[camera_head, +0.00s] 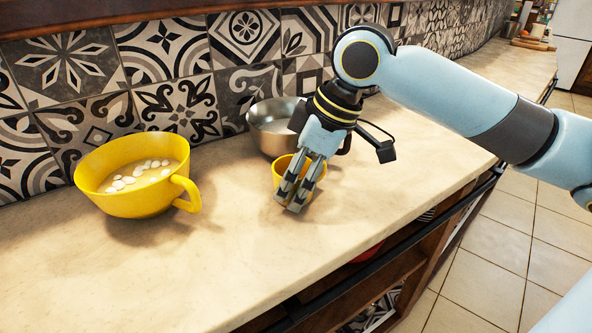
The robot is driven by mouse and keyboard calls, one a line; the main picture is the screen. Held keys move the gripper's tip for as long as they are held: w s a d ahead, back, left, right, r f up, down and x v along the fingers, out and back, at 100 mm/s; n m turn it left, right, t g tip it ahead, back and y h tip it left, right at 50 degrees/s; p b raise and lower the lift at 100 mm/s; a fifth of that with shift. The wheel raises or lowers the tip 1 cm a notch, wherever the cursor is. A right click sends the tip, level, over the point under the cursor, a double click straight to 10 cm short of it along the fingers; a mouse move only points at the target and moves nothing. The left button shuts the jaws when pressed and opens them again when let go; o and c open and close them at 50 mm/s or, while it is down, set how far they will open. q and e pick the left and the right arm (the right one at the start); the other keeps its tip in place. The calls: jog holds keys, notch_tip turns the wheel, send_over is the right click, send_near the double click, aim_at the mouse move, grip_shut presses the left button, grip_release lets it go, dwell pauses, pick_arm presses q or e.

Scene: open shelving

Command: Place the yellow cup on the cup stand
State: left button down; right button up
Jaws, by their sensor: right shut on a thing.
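A small yellow cup (281,171) is at the right gripper, above or on the light counter; I cannot tell if it touches the surface. My right gripper (295,197) points down, shut on the small yellow cup, and its fingers hide part of the cup. A large yellow cup (122,200) with a handle at its right stands on the counter at the left, with several white pieces inside. I cannot make out a cup stand in this view. My left gripper is not in view.
A metal bowl (268,141) stands behind the right gripper near the patterned tile wall. The front of the counter (190,275) is clear. Its front edge drops to open shelves (400,265) at the lower right.

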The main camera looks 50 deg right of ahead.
jog(key=o, duration=1.3)
